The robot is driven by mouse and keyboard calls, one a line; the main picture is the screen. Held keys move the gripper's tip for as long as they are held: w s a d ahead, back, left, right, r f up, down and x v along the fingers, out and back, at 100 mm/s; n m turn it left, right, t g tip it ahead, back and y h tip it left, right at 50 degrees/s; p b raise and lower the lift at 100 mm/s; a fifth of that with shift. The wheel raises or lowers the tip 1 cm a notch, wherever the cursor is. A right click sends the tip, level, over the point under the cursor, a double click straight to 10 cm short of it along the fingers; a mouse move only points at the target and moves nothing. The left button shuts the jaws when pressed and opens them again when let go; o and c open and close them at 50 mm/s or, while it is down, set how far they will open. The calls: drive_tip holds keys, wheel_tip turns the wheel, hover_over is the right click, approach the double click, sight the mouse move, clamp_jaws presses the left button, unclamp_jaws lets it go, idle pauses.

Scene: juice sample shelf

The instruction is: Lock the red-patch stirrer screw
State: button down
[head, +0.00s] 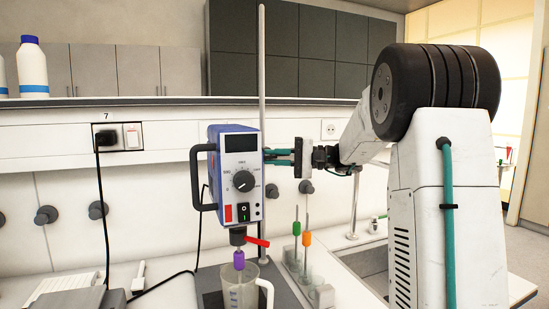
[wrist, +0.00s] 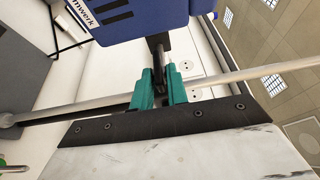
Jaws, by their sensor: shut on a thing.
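The stirrer (head: 234,175) is a blue and white box with a dial, a black switch and a red patch (head: 228,213) on its front. It hangs beside an upright metal rod (head: 262,60). My gripper (head: 270,157) reaches in from the right, at the rod beside the stirrer. In the wrist view, its two teal fingers (wrist: 160,88) are shut around a dark piece (wrist: 158,48) by the blue housing, apparently the stirrer screw. The fingers hide most of it, and I cannot tell how far it is turned. A red lever (head: 257,242) sticks out below the stirrer.
A beaker (head: 240,291) stands under the stirrer, with a purple piece (head: 239,260) on the shaft above it. A black cable (head: 103,215) hangs at the left. White bottles (head: 33,68) stand on the shelf.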

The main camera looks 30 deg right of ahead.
idle(0.3)
drive_tip(key=c, duration=1.4)
unclamp_jaws()
drive_tip(key=v, duration=0.8)
drive_tip(key=shift+a, duration=0.1)
